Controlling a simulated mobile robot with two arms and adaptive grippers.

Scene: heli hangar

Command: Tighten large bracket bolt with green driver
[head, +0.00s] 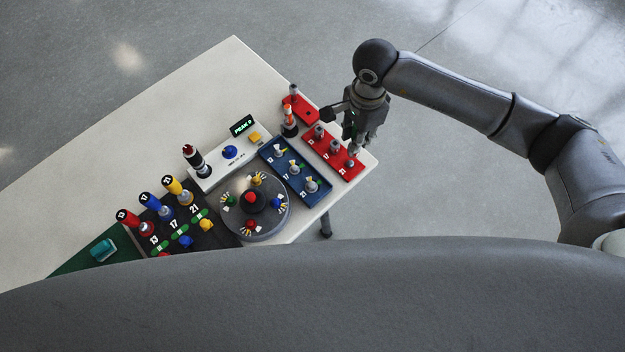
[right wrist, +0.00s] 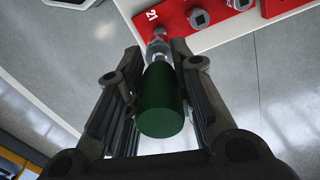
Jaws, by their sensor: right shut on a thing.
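My right gripper (head: 361,128) is above the right corner of the table. It is shut on the green driver, whose dark green handle (right wrist: 162,103) sits between the fingers in the right wrist view. The driver's metal end points at the spot marked 21 on the red socket tray (head: 320,146), which also shows in the right wrist view (right wrist: 178,20). I cannot tell whether its end is seated there. Other grey sockets (right wrist: 198,17) stand on that tray. Which fastener is the large bracket bolt is not clear. My left gripper is not in view.
A blue tray (head: 287,186) with bolts and a round turntable (head: 277,222) are beside the red tray. A white tester (head: 212,176) reads PEAK 0. Red, blue and yellow drivers (head: 150,201) stand on a black rack.

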